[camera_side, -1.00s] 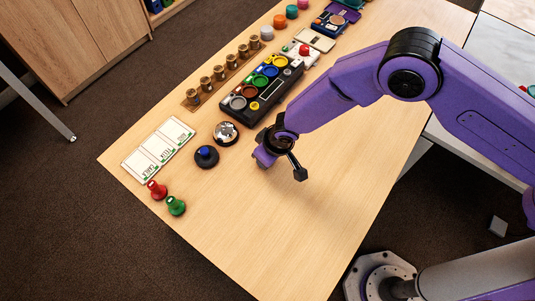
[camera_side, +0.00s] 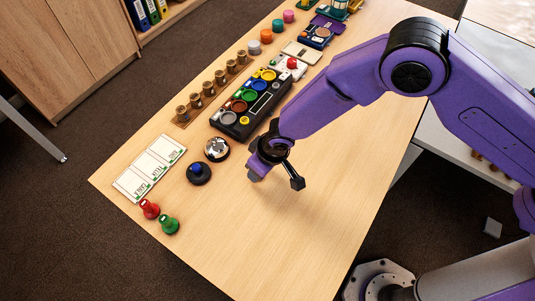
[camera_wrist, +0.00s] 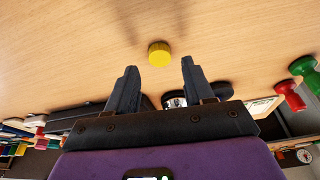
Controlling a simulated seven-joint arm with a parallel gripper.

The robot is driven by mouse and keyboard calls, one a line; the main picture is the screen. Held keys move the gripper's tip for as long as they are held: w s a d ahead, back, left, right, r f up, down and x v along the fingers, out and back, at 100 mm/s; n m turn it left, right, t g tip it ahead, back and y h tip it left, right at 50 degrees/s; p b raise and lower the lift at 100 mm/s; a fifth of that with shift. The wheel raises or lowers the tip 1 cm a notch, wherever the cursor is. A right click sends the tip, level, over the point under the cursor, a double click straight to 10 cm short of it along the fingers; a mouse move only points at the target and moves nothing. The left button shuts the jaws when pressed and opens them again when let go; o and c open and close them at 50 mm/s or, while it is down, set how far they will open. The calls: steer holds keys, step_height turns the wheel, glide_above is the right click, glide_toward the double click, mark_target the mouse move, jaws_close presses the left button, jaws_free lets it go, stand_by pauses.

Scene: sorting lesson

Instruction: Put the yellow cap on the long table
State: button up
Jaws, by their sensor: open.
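The yellow cap (camera_wrist: 159,54) is a short round piece on the wooden table top (camera_wrist: 65,55) in the wrist view. It shows just beyond and between my fingertips, with clear space on both sides. My gripper (camera_wrist: 159,66) is open and nothing shows held between its fingers. In the side view my gripper (camera_side: 275,180) hangs low over the wooden table (camera_side: 310,210), right of the silver dome. I cannot make out the cap in that view; the gripper or arm may hide it. Whether the fingers touch the table is unclear.
A black panel with coloured wells (camera_side: 250,103), a silver dome (camera_side: 217,149) and a dark blue-topped knob (camera_side: 199,173) stand left of my gripper. Red (camera_side: 149,208) and green (camera_side: 169,224) pegs stand near the left edge, by white cards (camera_side: 150,167). The table's front right is bare.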

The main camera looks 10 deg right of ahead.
steer(key=v, duration=0.8)
steer(key=shift+r, duration=0.35)
steer(key=s+d+r+n+h, duration=0.1)
steer(key=s+d+r+n, duration=0.15)
steer(key=d+r, duration=1.25)
steer(key=s+d+r, duration=0.1)
steer(key=s+d, duration=0.4)
steer(key=d, duration=0.3)
steer(key=s+d+r+n+g, duration=0.1)
steer(key=s+d, duration=0.5)
steer(key=d, duration=0.3)
steer(key=s+d+r+n+g, duration=0.1)
steer(key=s+d+r, duration=0.1)
steer(key=s+d, duration=0.3)
steer(key=d, duration=0.4)
steer(key=shift+s+h, duration=0.3)
steer(key=shift+s, duration=0.1)
